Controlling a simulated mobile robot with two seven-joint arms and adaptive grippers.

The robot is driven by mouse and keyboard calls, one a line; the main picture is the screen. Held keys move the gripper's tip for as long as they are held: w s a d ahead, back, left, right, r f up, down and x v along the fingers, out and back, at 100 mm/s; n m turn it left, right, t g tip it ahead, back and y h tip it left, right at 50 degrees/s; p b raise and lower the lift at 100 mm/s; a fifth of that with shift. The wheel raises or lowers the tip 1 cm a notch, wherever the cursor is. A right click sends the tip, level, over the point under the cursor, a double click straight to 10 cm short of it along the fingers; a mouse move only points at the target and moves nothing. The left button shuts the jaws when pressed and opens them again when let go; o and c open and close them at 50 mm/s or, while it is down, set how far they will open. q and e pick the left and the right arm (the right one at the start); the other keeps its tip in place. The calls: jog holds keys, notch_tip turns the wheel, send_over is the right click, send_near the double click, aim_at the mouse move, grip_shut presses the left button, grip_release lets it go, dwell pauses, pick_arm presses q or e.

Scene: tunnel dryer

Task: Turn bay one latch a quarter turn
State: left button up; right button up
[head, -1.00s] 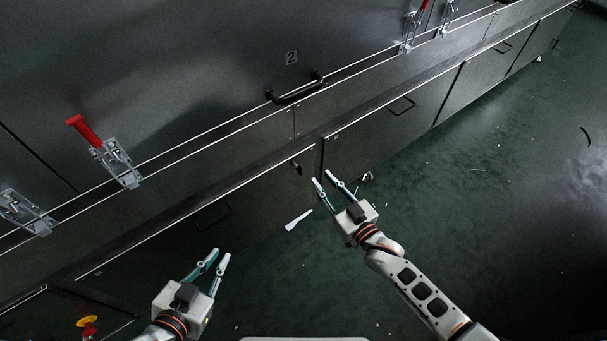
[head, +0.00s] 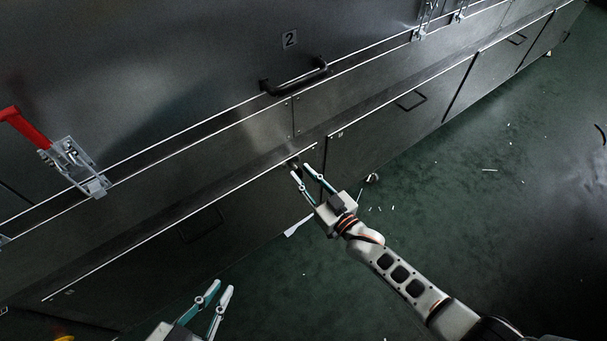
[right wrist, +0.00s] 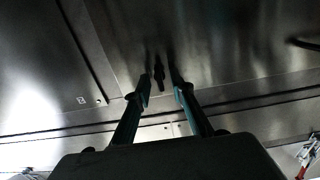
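A small dark latch (head: 293,163) sits near the upper right corner of a dark lower panel (head: 150,255). It also shows in the right wrist view as a narrow dark handle (right wrist: 159,72) pointing along the line of the fingers. My right gripper (head: 301,171) is open, with its fingertips close to the latch. In the right wrist view the latch appears between the two fingertips (right wrist: 162,87); I cannot tell whether they touch it. My left gripper (head: 222,286) is open and empty, low in the head view, away from the latch.
A toggle clamp with a red handle (head: 28,128) is on the upper ledge at left. A black bar handle (head: 293,82) is below the number 2 plate (head: 289,39). A pale scrap (head: 297,227) lies on the green floor (head: 500,220), which is largely open at right.

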pick_arm(q)
jog(key=shift+d, duration=0.1)
pick_arm(e)
jog(key=shift+w+a, duration=0.1)
jog(key=shift+w, duration=0.05)
grip_shut()
jog(key=shift+m, duration=0.4)
jog(key=m, duration=0.3)
pick_arm(q)
jog(key=shift+w+d+r+n+h+b, duration=0.15)
jog(key=shift+d+r+b, duration=0.15)
jog(key=shift+d+b, duration=0.2)
jog(key=shift+w+d+r+n+h+b, duration=0.15)
jog(key=shift+d+r+b, duration=0.1)
jog(key=shift+d+b, duration=0.2)
pick_arm(e)
jog(key=m, duration=1.4)
jog(key=shift+f, duration=0.35)
pick_arm(q)
jog(key=shift+w+a, duration=0.1)
jog(key=shift+w, duration=0.05)
